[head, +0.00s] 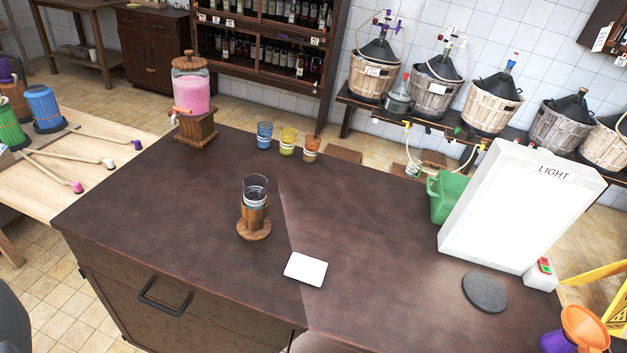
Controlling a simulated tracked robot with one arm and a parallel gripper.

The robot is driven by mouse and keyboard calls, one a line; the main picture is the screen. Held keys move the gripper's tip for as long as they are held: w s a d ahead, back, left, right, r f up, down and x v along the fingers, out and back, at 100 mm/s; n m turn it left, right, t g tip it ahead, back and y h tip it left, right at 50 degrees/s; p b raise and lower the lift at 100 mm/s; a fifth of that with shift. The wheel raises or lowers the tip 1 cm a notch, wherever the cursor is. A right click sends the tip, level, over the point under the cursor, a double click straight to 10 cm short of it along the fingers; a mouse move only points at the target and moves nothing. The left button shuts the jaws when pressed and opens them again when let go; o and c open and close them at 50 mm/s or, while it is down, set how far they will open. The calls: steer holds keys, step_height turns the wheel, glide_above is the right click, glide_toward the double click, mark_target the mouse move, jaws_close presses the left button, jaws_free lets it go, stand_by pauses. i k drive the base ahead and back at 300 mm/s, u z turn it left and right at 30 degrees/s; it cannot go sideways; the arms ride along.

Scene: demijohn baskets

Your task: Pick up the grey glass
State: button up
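A clear, greyish glass (256,186) stands upright in a wooden holder (254,229) with a round base, near the middle of the dark counter. The lower part of the glass is hidden by the holder. It is the only greyish glass I can make out. My gripper does not show in the head view, so I cannot see whether it is open or shut.
Blue (264,135), yellow (287,141) and orange (311,148) glasses stand behind, near the counter's back edge. A pink-filled dispenser (191,92) is at back left. A white card (305,269) lies in front, a light box (519,205) and black disc (485,292) right.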

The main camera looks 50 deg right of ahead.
mark_target(256, 185)
steer(key=z, duration=0.55)
steer(key=i, duration=0.95)
steer(key=z, duration=0.6)
